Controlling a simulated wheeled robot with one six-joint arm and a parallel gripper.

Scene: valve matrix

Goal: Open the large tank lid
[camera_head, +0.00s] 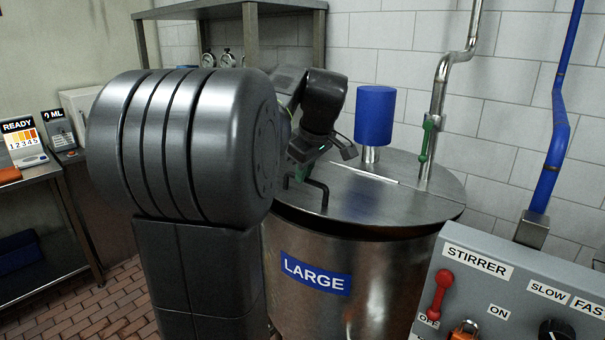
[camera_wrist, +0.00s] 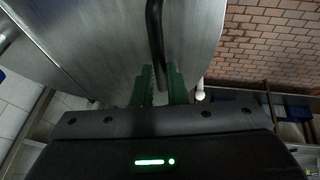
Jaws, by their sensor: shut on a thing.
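The large tank (camera_head: 350,275) is a steel drum with a blue LARGE label, in the middle of the head view. Its flat metal lid (camera_head: 400,205) covers the top, with a dark band under its near edge; I cannot tell whether that is a gap. A bent black handle (camera_head: 321,190) stands at the lid's near left. My gripper (camera_wrist: 160,88) is shut on this handle (camera_wrist: 154,35), its green fingers on both sides of the bar in the wrist view. In the head view my arm hides the tank's left side and most of the gripper.
A blue cylinder (camera_head: 375,115) and a steel pipe with a green valve handle (camera_head: 430,135) stand at the lid's back part. A stirrer control panel (camera_head: 500,290) is at the lower right. A metal shelf (camera_head: 285,18) is behind my arm. A bench (camera_head: 40,170) stands left.

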